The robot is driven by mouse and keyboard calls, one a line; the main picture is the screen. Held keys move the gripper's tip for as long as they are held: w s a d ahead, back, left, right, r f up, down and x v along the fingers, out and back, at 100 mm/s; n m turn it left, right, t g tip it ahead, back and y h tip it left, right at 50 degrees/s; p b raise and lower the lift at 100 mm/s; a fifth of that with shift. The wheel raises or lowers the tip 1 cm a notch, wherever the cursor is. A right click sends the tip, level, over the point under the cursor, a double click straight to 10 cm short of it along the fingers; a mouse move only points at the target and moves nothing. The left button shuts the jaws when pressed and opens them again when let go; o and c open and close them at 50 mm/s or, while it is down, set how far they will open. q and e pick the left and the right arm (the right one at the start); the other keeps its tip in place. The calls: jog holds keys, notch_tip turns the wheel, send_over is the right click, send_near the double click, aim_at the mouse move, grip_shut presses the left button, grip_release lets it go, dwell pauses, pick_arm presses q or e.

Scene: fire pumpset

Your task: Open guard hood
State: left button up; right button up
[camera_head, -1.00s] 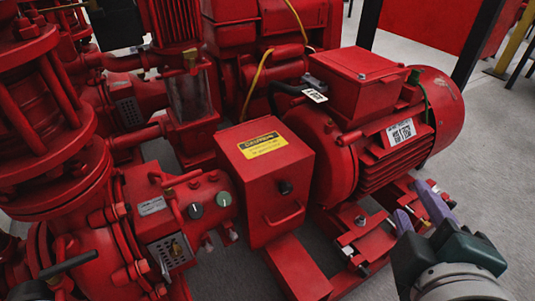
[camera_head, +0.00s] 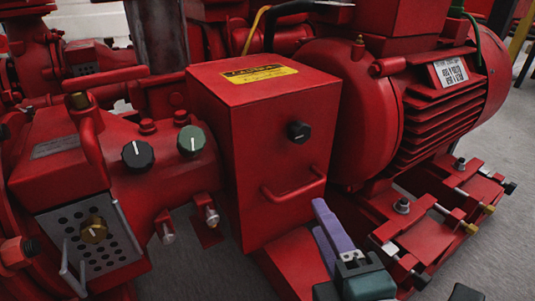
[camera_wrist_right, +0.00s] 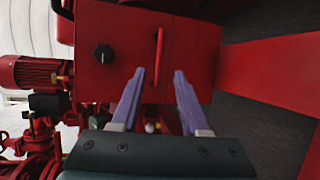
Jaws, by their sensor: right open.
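The guard hood (camera_head: 262,110) is a red box with a yellow caution label on top, a black knob (camera_head: 298,132) and a red bar handle (camera_head: 293,188) on its front face. It appears closed. My right gripper (camera_head: 320,216) is open, its purple fingers just in front of and below the handle. In the right wrist view the hood (camera_wrist_right: 195,50) fills the upper middle, and the handle (camera_wrist_right: 159,58) lines up between the two fingertips (camera_wrist_right: 160,74). The fingers do not clearly touch it. My left gripper is not in view.
A red ribbed motor (camera_head: 420,110) stands right of the hood, with clamps and bolts (camera_head: 405,240) on its base below. A red pump body with dials (camera_head: 137,155) and a perforated plate (camera_head: 95,240) stands left. Grey floor (camera_head: 500,200) is free at right.

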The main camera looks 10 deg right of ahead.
aim_at(305, 191)
jog(key=w, duration=0.2)
jog(key=w+f+b, duration=0.1)
jog(key=w, duration=0.2)
jog(key=w+b, duration=0.1)
jog(key=w, duration=0.2)
jog(key=shift+d+f, duration=0.2)
jog(key=shift+s, duration=0.1)
grip_shut()
dwell(0.9)
